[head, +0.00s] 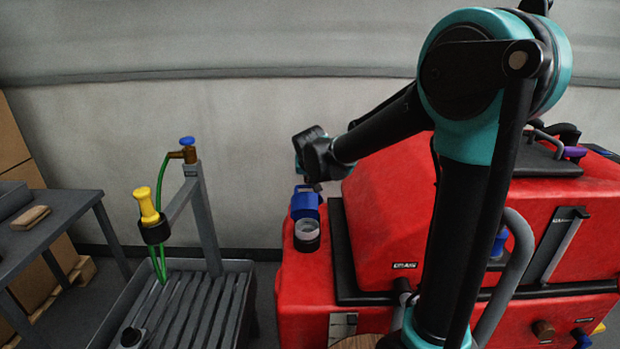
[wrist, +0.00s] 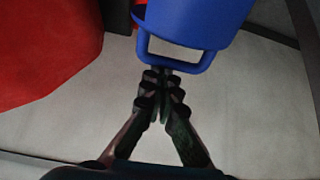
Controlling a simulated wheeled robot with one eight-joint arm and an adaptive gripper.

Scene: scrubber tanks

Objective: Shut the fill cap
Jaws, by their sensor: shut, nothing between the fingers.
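The blue fill cap (head: 305,203) stands raised at the back of the grey round filler neck (head: 307,236) on the red machine, and the neck's opening shows uncovered. In the wrist view the cap (wrist: 195,18) fills the top, with its loop-shaped tab (wrist: 180,58) pointing towards my fingers. My gripper (wrist: 161,82) is shut and empty, its fingertips right at the tab's edge. I cannot tell whether they touch it. In the head view the gripper (head: 314,185) is small and partly hidden, just above and behind the cap.
The red machine body (head: 385,210) rises close to the right of the neck. A slatted grey drain stand (head: 190,305) with a yellow hose nozzle (head: 147,205) is to the left. A dark table (head: 50,225) is at far left. The grey wall is behind.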

